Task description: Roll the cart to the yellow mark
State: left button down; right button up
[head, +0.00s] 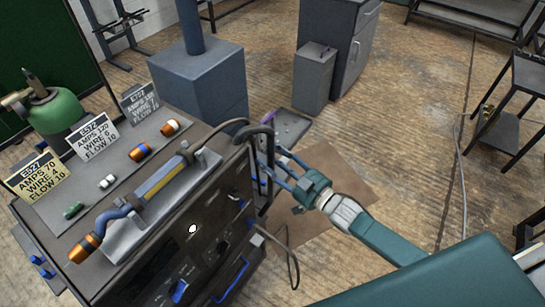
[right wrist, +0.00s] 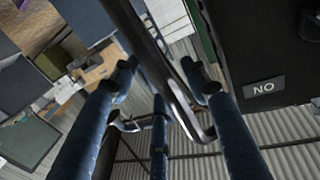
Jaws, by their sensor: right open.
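The cart is a dark welding machine (head: 185,235) at the left of the head view, with a torch (head: 140,195), several small coloured parts and label cards on its grey top. A black handle (head: 256,131) stands at its right side. My right gripper (head: 265,168) is open beside that side, close to the handle. In the right wrist view its blue fingers (right wrist: 160,85) spread around a dark bar (right wrist: 150,42) that passes between them; I cannot tell whether they touch it. My left gripper is out of view. I see no yellow mark on the floor.
A green gas cylinder (head: 55,108) stands behind the cart. A blue-grey pedestal (head: 200,85) and grey cabinets (head: 338,45) stand farther back. A brown mat (head: 330,195) lies under my right arm. A cable (head: 460,180) crosses the wooden floor; a dark rack (head: 515,100) stands right.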

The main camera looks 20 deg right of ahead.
grip_shut()
jog(key=shift+w+a+r+b, duration=0.15)
jog(key=shift+w+a+b, duration=0.3)
jog(key=shift+w+b, duration=0.05)
jog(key=x, duration=0.2)
jog(key=shift+w+a, duration=0.15)
jog(key=shift+a, duration=0.2)
jog(key=shift+c, duration=1.7)
grip_release()
jog(key=shift+w+a, duration=0.2)
jog(key=o, duration=0.3)
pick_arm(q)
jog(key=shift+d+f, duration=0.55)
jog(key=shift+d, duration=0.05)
pick_arm(e)
jog(key=shift+o, duration=0.2)
jog(key=v, duration=1.3)
